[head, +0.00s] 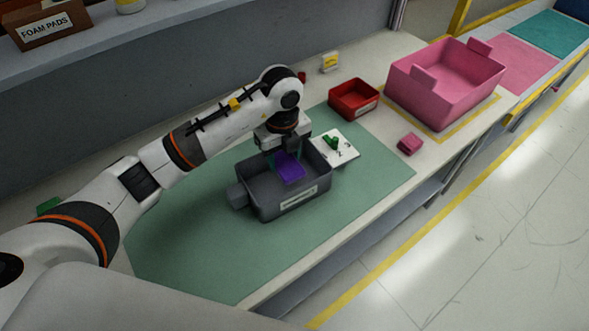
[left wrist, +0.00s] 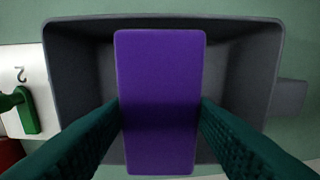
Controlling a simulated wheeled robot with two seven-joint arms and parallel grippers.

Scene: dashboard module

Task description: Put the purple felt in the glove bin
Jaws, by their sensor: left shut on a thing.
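The purple felt (head: 289,166) is a flat rectangular piece. My left gripper (head: 284,154) is shut on it, with a finger against each long side in the left wrist view (left wrist: 160,105). The felt is over the open top of a dark grey bin (head: 262,208) with a white label on its front; the label is too small to read. In the left wrist view the grey bin (left wrist: 78,75) surrounds most of the felt, and its floor looks empty beside it. I cannot tell whether the felt touches the bin. My right gripper does not show.
The bin stands on a green mat (head: 190,255). A white numbered card (head: 345,152) with a green piece lies behind it. A red bin (head: 353,98), a pink block (head: 411,144) and a large pink bin (head: 445,90) stand to the right. The mat's front is clear.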

